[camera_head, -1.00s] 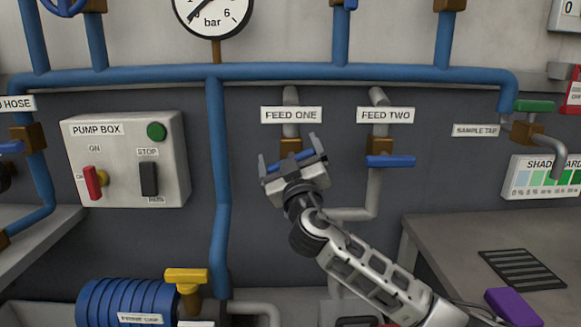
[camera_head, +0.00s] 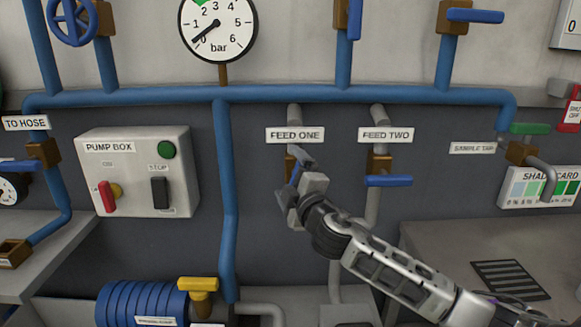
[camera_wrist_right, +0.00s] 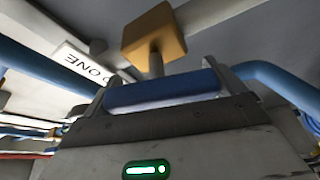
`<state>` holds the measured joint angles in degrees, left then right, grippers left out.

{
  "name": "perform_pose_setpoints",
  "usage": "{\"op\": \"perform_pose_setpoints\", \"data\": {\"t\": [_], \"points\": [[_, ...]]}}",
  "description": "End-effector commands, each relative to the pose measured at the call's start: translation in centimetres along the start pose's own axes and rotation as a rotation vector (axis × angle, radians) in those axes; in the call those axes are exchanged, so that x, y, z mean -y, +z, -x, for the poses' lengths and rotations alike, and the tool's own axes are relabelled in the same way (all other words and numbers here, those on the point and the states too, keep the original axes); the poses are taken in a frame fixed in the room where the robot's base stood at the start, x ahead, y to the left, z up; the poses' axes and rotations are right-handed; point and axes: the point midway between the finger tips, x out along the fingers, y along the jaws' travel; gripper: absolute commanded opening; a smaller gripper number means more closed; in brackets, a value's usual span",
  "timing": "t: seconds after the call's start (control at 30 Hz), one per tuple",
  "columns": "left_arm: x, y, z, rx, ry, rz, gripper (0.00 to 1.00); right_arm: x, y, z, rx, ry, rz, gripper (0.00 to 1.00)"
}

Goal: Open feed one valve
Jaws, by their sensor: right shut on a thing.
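The feed one valve has a brown body (camera_head: 290,166) on a grey pipe below the FEED ONE label (camera_head: 295,135). Its blue handle (camera_head: 296,173) is mostly hidden by my right gripper (camera_head: 297,180) in the head view; the visible part is steeply tilted. In the right wrist view the blue handle (camera_wrist_right: 163,91) lies between the two fingers of the right gripper (camera_wrist_right: 165,95), which is shut on it, with the brown body (camera_wrist_right: 153,38) behind. My left gripper is not in view.
The feed two valve's blue handle (camera_head: 389,181) lies level just to the right. A pump box (camera_head: 138,172) and a blue vertical pipe (camera_head: 226,200) are to the left. A grey bench (camera_head: 450,260) is at the right.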

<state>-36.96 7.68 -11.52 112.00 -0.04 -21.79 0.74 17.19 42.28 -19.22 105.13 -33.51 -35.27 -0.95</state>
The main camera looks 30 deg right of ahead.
Motion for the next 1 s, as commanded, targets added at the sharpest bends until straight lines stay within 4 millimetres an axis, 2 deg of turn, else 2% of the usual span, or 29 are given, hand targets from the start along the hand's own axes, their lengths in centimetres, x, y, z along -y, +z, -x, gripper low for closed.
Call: {"op": "perform_pose_setpoints", "data": {"t": [0.3, 0.8, 0.83, 1.0], "points": [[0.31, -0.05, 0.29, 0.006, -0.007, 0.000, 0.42, 0.15, 0.01, 0.01, 0.001, -0.039, 0.097, 0.72], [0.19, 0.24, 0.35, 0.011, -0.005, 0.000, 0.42, 0.25, 0.02, 0.02, 0.001, -0.045, 0.111, 0.72], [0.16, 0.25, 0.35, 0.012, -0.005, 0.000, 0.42, 0.25, 0.02, 0.02, 0.001, -0.045, 0.111, 1.00], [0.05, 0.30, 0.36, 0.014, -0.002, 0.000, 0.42, 0.22, 0.02, 0.01, 0.001, -0.045, 0.109, 1.00]]}}
